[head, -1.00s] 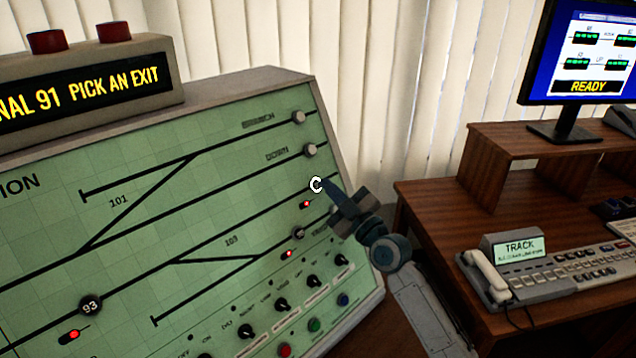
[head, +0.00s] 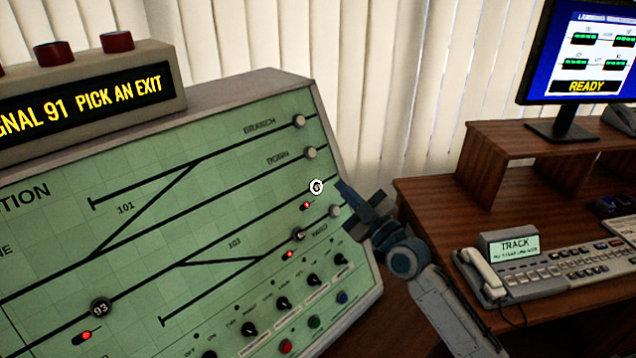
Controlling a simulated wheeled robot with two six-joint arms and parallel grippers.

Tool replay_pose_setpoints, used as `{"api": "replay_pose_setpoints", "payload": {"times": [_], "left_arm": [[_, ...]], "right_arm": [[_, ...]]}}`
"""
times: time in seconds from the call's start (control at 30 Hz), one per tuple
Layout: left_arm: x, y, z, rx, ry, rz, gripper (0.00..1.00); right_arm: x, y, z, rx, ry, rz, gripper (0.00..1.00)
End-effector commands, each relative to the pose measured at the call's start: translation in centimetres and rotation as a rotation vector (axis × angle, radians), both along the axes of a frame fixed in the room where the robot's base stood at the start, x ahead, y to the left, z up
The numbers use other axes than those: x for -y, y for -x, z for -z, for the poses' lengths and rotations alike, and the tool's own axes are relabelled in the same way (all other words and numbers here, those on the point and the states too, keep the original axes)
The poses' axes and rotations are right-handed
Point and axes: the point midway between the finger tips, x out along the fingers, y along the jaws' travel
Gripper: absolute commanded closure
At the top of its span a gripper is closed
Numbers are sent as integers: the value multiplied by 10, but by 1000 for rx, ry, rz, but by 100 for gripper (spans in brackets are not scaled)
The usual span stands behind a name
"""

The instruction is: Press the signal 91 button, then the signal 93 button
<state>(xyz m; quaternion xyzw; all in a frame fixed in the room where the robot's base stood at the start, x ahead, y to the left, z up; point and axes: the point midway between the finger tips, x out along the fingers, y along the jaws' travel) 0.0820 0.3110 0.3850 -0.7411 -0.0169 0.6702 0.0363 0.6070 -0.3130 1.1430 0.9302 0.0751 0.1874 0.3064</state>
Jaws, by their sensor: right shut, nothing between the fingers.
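The green panel (head: 150,220) carries a dark round button marked 93 (head: 101,309) at the lower left, with a red light just below it. Near the panel's right edge, a round button lit white (head: 316,186) has a red light under it; its number is too small to read. The display (head: 85,102) on top ends in "NAL 91 PICK AN EXIT". My right gripper (head: 342,190) is shut and empty, its tip just right of the white-lit button, with a small gap in the picture. My left gripper is out of view.
Below are another dark button (head: 298,235), pale buttons along the right edge, and a row of black knobs (head: 283,303). Red domes (head: 117,41) top the display box. The wooden desk (head: 430,200) stands right with a phone (head: 484,276) and monitor (head: 577,55).

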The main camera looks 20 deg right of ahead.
Motion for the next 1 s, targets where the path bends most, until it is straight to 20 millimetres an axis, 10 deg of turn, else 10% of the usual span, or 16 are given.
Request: {"api": "replay_pose_setpoints", "payload": {"times": [0.33, 0.6, 1.0], "left_arm": [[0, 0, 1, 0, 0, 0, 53], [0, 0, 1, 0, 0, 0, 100], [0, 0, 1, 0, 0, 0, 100]], "right_arm": [[0, 0, 1, 0, 0, 0, 100], [0, 0, 1, 0, 0, 0, 100], [0, 0, 1, 0, 0, 0, 100]]}}
